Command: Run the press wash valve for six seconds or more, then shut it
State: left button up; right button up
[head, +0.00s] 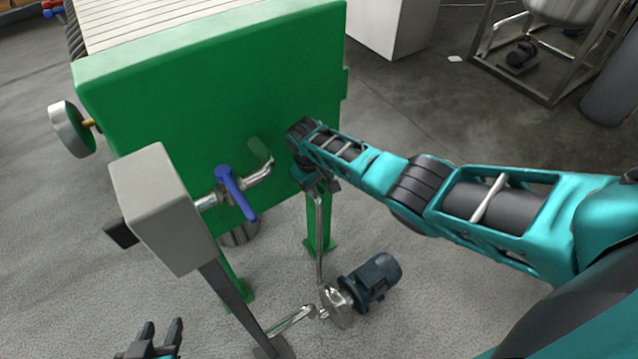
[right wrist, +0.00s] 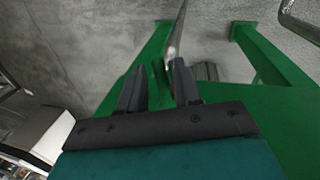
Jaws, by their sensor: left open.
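The valve with the blue lever handle (head: 236,193) sits on a short steel pipe (head: 262,177) in front of the green press end plate (head: 210,100). The lever lies across the line of the pipe, slanting down to the right. My right gripper (head: 322,185) is to the right of the valve, low by the press plate, clear of the blue lever. In the right wrist view its two fingers (right wrist: 157,85) stand apart, with green behind them and no blue lever in sight. My left gripper (head: 160,338) is open and empty at the bottom left, below the valve.
A grey box on a post (head: 160,200) stands left of the valve, close to the pipe. A blue motor and pump (head: 365,285) sit on the floor below my right arm. A handwheel (head: 70,130) is on the press's left.

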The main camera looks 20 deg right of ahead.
jog(key=shift+o, duration=0.6)
jog(key=shift+r, duration=0.1)
jog(key=shift+r+p, duration=0.3)
notch_tip(320, 180, up, 12)
jog(key=a+p, duration=0.2)
jog(key=p, duration=0.2)
jog(key=shift+s+a, duration=0.2)
jog(key=shift+s, duration=0.2)
jog(key=shift+f, duration=0.1)
